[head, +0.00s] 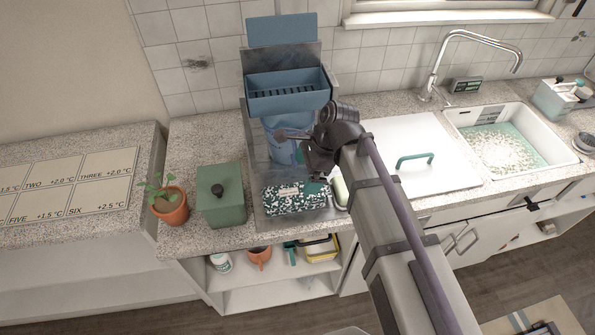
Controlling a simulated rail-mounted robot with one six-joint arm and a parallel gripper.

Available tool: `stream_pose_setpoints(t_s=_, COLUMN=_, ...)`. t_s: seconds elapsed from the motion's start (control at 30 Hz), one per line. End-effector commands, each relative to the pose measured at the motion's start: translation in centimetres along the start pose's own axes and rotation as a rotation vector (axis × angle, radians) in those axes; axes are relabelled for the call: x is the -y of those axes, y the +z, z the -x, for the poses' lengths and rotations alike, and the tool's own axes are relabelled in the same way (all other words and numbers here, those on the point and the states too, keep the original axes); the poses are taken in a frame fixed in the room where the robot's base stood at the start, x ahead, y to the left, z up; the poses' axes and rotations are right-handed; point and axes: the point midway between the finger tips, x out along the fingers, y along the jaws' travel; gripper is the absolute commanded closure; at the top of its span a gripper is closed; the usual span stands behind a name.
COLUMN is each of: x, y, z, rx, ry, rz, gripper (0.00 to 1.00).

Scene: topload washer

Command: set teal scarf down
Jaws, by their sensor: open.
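No item is plainly a teal scarf. A small teal patch (313,187) shows just below my gripper (315,168) and may be part of it. Beside it a dark-green and white speckled item (293,199) lies at the front of the grey metal tray (262,222); I cannot tell whether it is cloth or a box. My gripper is open above the right part of the tray. Its fingertips are small and dark, and I cannot tell whether they touch anything. My arm hides part of the counter to the right.
A blue slotted bin (287,101) stands above a blue container (283,148) behind the tray. A green lidded box (221,207) and potted plant (170,204) stand left. A white panel with a teal handle (415,160) and a sink (560,155) are right. Shelves (275,289) lie below.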

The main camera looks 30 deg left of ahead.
Motion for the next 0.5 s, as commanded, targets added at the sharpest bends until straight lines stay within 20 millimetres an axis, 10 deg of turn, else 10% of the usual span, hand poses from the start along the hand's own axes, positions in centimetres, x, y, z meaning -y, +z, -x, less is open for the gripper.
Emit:
stream_pose_setpoints(t_s=0.1, x=0.0, y=0.3, z=3.1, rx=0.000, ry=0.000, rz=-0.001, gripper=0.02)
stream_pose_setpoints(t_s=0.4, x=-0.1, y=-0.2, z=3.1, rx=-0.001, ry=-0.001, rz=0.002, gripper=0.02)
stream_pose_setpoints(t_s=0.5, x=-1.1, y=-3.0, z=4.1, rx=-0.027, ry=-0.018, rz=0.048, gripper=0.02)
